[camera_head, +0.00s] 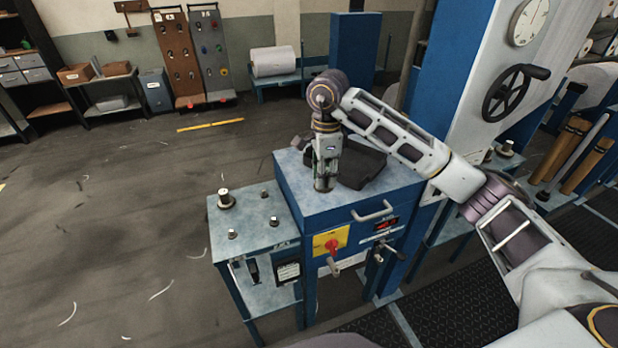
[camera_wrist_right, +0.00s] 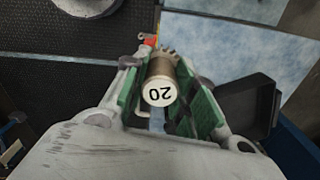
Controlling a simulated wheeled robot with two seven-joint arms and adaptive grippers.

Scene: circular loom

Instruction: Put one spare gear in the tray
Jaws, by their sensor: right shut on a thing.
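My right gripper (camera_head: 325,178) points down over the top of the blue cabinet (camera_head: 310,212), just left of the dark tray (camera_head: 362,168). In the right wrist view the green-padded fingers of the gripper (camera_wrist_right: 165,88) are shut around a brass-coloured gear (camera_wrist_right: 161,70). The gear has a toothed part and a white round end marked 20. The dark tray also shows in the wrist view (camera_wrist_right: 247,104), to the right of the gripper. The gear is apart from the tray, and whether it touches the cabinet top is unclear. My left gripper is out of view.
A lower blue side table (camera_head: 253,214) at the left carries several metal pegs or gears, one being a taller post (camera_head: 225,199). The cabinet front has a red knob (camera_head: 332,246) and a handle (camera_head: 372,212). A blue machine column with a handwheel (camera_head: 506,92) stands at right.

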